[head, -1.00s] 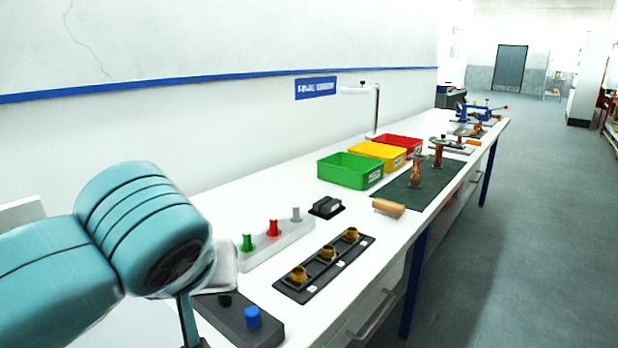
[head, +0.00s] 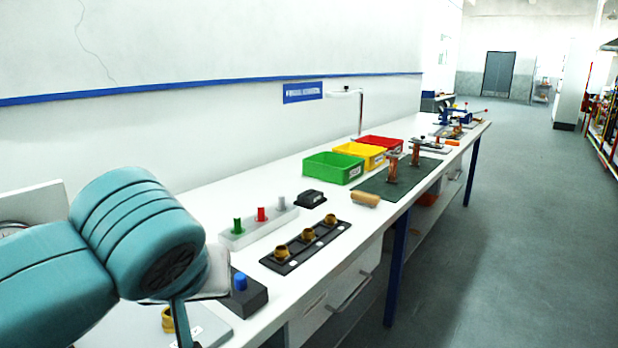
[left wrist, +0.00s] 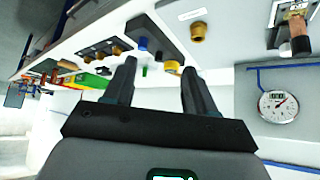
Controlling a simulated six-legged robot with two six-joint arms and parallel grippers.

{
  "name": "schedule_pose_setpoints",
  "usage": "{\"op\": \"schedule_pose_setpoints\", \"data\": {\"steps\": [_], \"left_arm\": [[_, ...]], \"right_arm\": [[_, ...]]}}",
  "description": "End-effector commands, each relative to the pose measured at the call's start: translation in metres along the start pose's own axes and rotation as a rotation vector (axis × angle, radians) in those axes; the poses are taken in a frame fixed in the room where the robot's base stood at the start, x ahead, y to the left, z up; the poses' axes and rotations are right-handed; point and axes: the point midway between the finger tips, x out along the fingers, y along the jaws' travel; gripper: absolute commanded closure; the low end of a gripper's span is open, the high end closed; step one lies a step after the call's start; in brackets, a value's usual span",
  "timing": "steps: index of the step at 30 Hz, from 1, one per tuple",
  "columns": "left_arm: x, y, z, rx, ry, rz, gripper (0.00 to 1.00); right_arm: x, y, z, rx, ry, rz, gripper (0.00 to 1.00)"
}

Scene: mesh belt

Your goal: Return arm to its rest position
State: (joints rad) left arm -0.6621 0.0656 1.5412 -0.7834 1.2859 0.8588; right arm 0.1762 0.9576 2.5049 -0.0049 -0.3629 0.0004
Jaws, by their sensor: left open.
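My left arm, teal, comes in from the left in the head view. Its jaws are mostly hidden there. In the left wrist view the left gripper (left wrist: 159,66) shows two dark fingers spread apart with nothing held between them. The bench and its parts show beyond the fingertips, with the picture strongly tilted. My right arm and right gripper are in neither view.
The white bench (head: 225,180) carries a black box with a blue knob (head: 240,282), a brass ring (head: 168,320), a peg block (head: 258,228), a dark three-cup rack (head: 305,246) and a green bin (head: 333,168). A gauge (left wrist: 277,106) shows.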

Motion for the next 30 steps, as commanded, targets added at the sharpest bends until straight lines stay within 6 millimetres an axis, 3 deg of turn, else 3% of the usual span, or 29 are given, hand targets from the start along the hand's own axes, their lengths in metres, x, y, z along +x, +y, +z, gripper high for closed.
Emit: {"op": "schedule_pose_setpoints", "data": {"steps": [4, 11, 16, 20, 23, 26, 27, 30], "left_arm": [[0.005, 0.002, 0.000, 0.010, -0.010, 0.000, 0.44], [0.064, 0.029, 0.020, 0.118, -0.107, 0.049, 0.44], [0.113, 0.045, 0.048, 0.186, -0.198, 0.105, 0.44], [0.157, 0.055, 0.084, 0.227, -0.291, 0.166, 0.44], [0.197, 0.058, 0.130, 0.237, -0.391, 0.233, 0.44], [0.237, 0.052, 0.199, 0.200, -0.511, 0.317, 0.44], [0.249, 0.047, 0.230, 0.166, -0.554, 0.348, 0.44], [0.262, 0.030, 0.303, 0.062, -0.632, 0.389, 0.44]], "right_arm": [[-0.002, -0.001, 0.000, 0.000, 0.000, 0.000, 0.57], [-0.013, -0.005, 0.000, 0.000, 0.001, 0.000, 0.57], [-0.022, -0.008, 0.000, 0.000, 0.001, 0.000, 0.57], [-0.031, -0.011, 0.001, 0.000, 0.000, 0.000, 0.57], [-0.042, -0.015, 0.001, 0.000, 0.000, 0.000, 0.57], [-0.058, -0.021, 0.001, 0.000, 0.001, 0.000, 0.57], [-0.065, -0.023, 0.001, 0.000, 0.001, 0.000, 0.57], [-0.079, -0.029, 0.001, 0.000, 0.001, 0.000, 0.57]]}}
